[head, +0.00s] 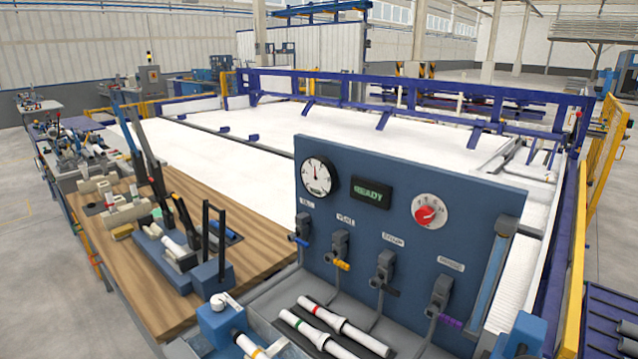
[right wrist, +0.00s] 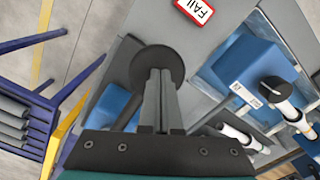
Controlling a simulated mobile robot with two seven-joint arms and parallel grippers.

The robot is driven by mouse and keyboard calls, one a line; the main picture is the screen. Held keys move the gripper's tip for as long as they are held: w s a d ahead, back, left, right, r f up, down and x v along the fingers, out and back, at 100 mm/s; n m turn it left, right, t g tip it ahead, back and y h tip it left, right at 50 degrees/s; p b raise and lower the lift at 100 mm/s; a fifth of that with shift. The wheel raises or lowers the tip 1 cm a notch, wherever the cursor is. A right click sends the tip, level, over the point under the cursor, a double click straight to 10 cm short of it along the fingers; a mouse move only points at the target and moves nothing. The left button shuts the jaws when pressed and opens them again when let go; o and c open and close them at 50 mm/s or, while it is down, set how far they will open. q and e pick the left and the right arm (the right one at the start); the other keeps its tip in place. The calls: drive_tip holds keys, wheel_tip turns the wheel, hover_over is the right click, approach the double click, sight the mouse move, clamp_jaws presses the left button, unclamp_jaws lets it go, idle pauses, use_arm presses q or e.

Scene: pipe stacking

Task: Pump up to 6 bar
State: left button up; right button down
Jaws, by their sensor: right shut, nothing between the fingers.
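A blue test panel (head: 400,170) stands upright in the head view. It carries a round pressure gauge (head: 317,176), a lit display reading READY (head: 371,194) and a red knob (head: 430,214). The gauge needle points roughly upward; its value is too small to read. Several labelled valves sit below, including one with a yellow lever (head: 342,265) and one with a purple lever (head: 449,321). My right gripper (right wrist: 158,72) is shut and empty in the right wrist view. Its fingers overlap a black round disc (right wrist: 152,60); contact cannot be told. My left gripper is not in view.
White pipes with red (head: 345,327) and green (head: 314,335) bands lie before the panel. A wooden bench (head: 110,255) with tools and fixtures is at left. A FAIL sign (right wrist: 199,8) and a blue block (right wrist: 240,60) show in the wrist view. A yellow fence (head: 590,190) stands right.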

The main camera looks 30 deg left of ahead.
drive_tip(key=shift+f, duration=0.45)
drive_tip(key=r+p, duration=0.5)
drive_tip(key=shift+s+p, duration=0.2)
drive_tip(key=shift+p, duration=0.2)
drive_tip(key=shift+r, duration=0.35)
drive_tip(key=shift+s+r, duration=0.2)
drive_tip(key=shift+r, duration=1.65)
